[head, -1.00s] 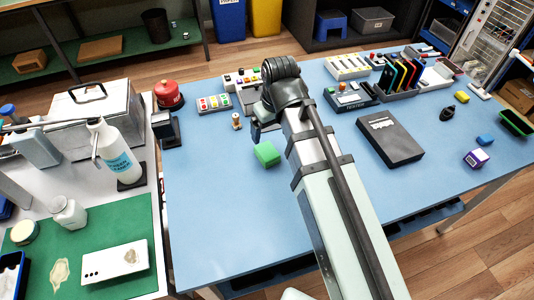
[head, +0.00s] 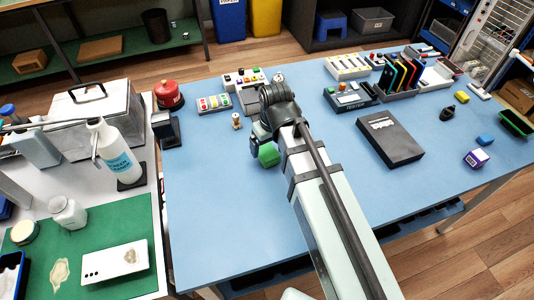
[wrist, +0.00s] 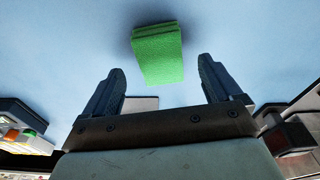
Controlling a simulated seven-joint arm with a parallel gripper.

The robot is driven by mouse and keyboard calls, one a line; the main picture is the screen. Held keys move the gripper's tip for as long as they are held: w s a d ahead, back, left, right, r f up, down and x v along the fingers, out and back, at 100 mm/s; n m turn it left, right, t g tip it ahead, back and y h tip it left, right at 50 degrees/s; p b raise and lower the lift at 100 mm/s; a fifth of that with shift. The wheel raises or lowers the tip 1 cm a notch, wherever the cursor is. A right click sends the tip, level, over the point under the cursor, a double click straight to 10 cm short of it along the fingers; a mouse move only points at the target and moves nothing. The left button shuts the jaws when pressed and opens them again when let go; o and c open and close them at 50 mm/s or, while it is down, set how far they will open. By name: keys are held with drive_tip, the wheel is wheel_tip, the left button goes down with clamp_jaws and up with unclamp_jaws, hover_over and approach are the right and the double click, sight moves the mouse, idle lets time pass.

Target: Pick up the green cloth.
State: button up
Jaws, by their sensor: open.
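The cloth and the fingers look apart.
The blue table (head: 220,210) is clear around the cloth. A small wooden spool-like item (head: 237,121) stands behind it. A dark flat box (head: 390,139) lies to the right. A white phone (head: 115,263) lies on a green mat (head: 140,215) at the left.

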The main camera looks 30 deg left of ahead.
sight(267, 151)
drive_tip(key=shift+w+a+f, duration=0.1)
drive_tip(key=shift+a+f, duration=0.05)
drive_tip(key=shift+f, duration=0.85)
drive_tip(key=shift+w+a+f, duration=0.1)
drive_tip(key=shift+a+f, duration=0.05)
drive_tip(key=shift+f, duration=0.8)
drive_tip(key=shift+c, duration=0.2)
drive_tip(key=c, duration=1)
drive_tip(key=shift+r, duration=0.1)
